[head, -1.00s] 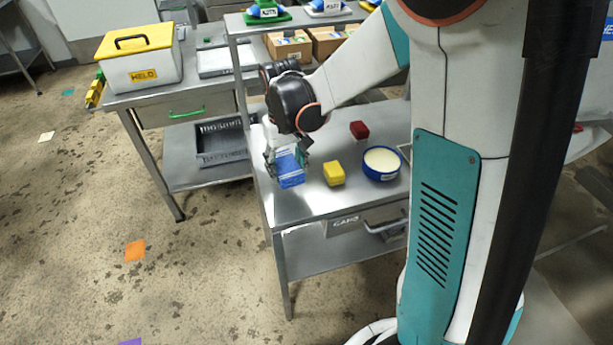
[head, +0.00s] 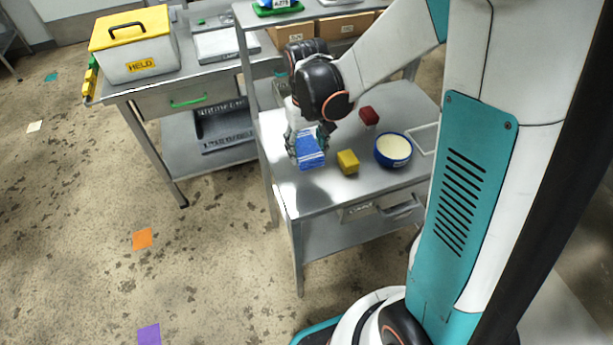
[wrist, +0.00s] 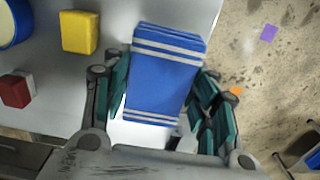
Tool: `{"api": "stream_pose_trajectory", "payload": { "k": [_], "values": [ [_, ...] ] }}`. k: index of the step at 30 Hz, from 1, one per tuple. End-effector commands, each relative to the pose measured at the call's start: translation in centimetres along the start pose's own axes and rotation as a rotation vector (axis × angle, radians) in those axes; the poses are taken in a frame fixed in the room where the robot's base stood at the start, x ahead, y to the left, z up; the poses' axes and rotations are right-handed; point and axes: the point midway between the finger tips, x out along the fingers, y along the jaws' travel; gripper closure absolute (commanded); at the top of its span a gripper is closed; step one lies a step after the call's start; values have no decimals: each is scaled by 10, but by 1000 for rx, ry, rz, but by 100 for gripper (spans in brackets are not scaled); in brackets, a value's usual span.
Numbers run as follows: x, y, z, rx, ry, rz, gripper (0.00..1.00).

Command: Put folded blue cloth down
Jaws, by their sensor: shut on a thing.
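The folded blue cloth (head: 311,151) with white stripes is at the left end of the steel table (head: 340,192) in the head view. In the wrist view the cloth (wrist: 165,78) lies between the two fingers of my gripper (wrist: 160,105). My gripper (head: 307,140) is shut on the cloth, with a finger against each side. The cloth is at or just above the tabletop near its edge; I cannot tell whether it touches. My wrist hides part of its far side in the head view.
A yellow block (head: 347,162), a blue-rimmed bowl (head: 393,150) and a red block (head: 369,115) stand right of the cloth. A shelf with cardboard boxes (head: 345,25) rises behind. A bench with a yellow-lidded box (head: 140,55) is at the left. The table's front left corner is clear.

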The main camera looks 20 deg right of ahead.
Motion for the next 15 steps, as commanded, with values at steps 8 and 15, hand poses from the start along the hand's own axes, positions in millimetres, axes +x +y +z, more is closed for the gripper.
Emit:
{"api": "stream_pose_trajectory", "payload": {
  "k": [8, 15],
  "values": [
    [57, 0, 0, 0, 0, 0, 77],
    [71, 0, 0, 0, 0, 0, 77]
  ]
}}
